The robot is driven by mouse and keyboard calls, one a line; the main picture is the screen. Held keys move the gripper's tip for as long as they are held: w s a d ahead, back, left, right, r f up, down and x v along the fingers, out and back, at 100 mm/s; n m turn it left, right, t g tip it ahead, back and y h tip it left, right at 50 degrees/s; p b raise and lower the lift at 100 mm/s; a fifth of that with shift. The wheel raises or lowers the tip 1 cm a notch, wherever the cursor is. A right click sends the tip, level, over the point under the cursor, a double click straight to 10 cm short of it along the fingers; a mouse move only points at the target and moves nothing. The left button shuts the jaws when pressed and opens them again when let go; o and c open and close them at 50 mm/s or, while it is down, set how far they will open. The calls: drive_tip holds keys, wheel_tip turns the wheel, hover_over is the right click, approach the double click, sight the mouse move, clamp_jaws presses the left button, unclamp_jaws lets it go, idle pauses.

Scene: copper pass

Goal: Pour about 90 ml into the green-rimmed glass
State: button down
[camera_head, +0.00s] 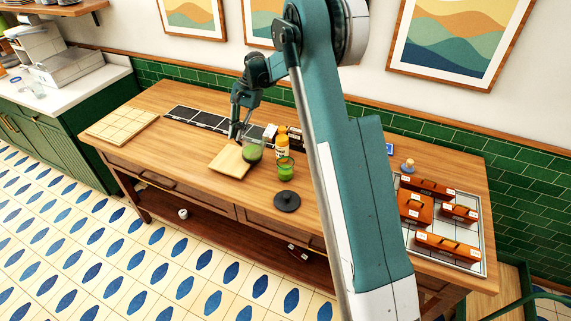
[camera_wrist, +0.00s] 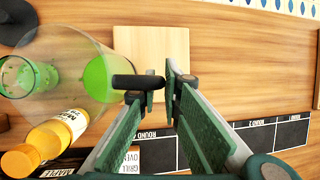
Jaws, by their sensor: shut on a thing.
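A clear jug (camera_head: 253,152) with green liquid low inside is at my gripper (camera_head: 237,134), near the right edge of a pale wooden board. In the wrist view my gripper (camera_wrist: 160,86) is shut on the jug's dark handle (camera_wrist: 138,82), and the clear jug (camera_wrist: 75,50) spreads to the left. Whether its base touches anything is unclear. The green-rimmed glass (camera_head: 285,169) stands on the table, just right of and nearer than the jug, and looks green inside. It also shows at the left of the wrist view (camera_wrist: 17,76), partly behind the jug wall.
A yellow bottle (camera_head: 282,141) stands behind the glass, beside small dark boxes (camera_head: 296,138). A dark round lid (camera_head: 287,201) lies in front. The pale board (camera_head: 227,162) is left of the jug. A tray (camera_head: 471,262) with several orange-brown blocks is far right.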

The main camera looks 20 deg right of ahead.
drive_tip(key=shift+w+a+f+m+g+h+b, duration=0.2)
drive_tip(key=shift+f+g+h+b, duration=0.15)
drive_tip(key=shift+f, duration=0.25)
drive_tip(key=shift+w+a+f+m+g+h+b, duration=0.1)
drive_tip(key=shift+w+a+f+g+h+b, duration=0.1)
drive_tip(key=shift+f+g+h, duration=0.3)
drive_tip(key=shift+f, duration=0.15)
